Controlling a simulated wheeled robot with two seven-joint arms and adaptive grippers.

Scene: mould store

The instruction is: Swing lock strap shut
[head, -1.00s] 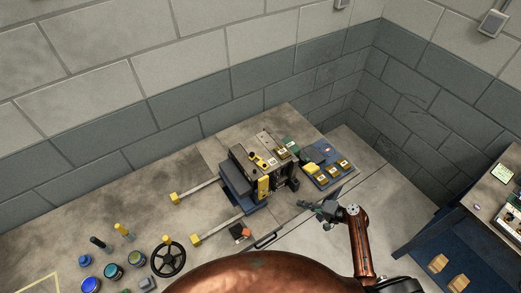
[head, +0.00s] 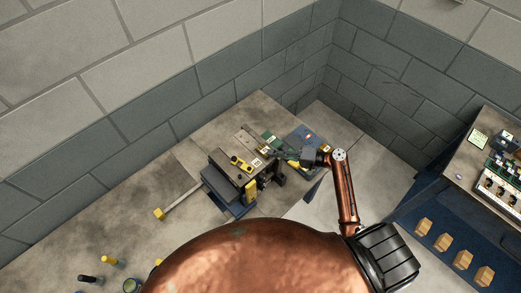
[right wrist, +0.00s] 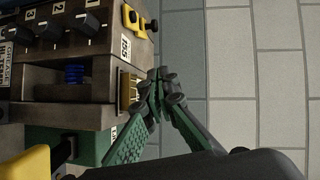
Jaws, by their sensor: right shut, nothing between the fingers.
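The mould (head: 228,172) is a dark block with blue plates, standing on the grey bench. A yellow bar with dark round spots (head: 240,163) lies on its top and a yellow strap-like piece (head: 250,190) is on its near end; I cannot tell for sure which is the lock strap. In the right wrist view a yellow piece (right wrist: 131,18) sits at the mould's upper right edge. My right gripper (head: 281,153) is at the mould's right side. In the right wrist view its green-padded fingers (right wrist: 161,86) are together and empty, just right of a brass-coloured part (right wrist: 128,91).
A green block (right wrist: 80,147) and a blue spring (right wrist: 74,74) show at the mould in the right wrist view. A blue board (head: 307,137) lies behind my gripper. A second bench (head: 470,155) with boards stands right. A rail (head: 182,200) extends left.

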